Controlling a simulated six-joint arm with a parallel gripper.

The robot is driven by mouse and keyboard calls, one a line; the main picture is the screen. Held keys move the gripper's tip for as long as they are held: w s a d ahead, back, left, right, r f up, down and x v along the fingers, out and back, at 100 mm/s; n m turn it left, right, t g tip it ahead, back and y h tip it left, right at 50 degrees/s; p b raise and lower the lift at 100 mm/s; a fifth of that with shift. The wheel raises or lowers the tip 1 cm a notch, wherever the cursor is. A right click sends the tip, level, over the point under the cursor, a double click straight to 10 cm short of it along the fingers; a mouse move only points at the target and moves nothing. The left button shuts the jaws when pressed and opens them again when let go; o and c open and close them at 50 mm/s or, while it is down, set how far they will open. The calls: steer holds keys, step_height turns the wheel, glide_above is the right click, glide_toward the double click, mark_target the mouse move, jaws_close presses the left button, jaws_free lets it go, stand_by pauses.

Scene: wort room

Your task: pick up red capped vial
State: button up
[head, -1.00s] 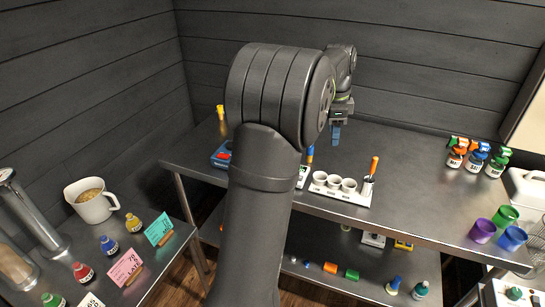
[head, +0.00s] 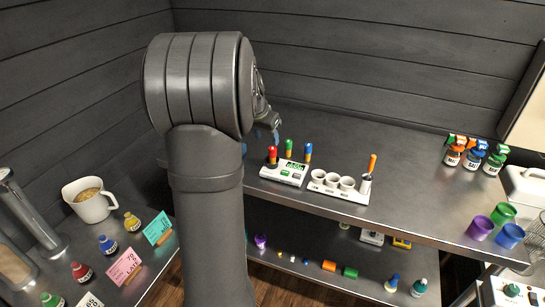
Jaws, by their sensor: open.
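A small upright vial with a red cap (head: 272,152) stands at the back left corner of a white device with a green display (head: 291,167), on the far metal bench. A green-capped vial (head: 289,146) and a blue-capped vial (head: 308,151) stand beside it. My gripper (head: 268,137), with blue fingertips, is open just behind and above the red cap, partly hidden by my own arm. I cannot tell whether it touches anything. My arm covers the bench's left part.
A white rack with several cups (head: 338,191) and an orange-handled tool (head: 372,164) sits right of the device. The bench's middle back is clear.

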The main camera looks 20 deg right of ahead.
mark_target(272, 149)
steer(key=x, duration=0.9)
steer(key=shift+w+d+f, duration=0.1)
steer(key=shift+d+f, duration=0.05)
steer(key=shift+d, duration=0.05)
jaws_close()
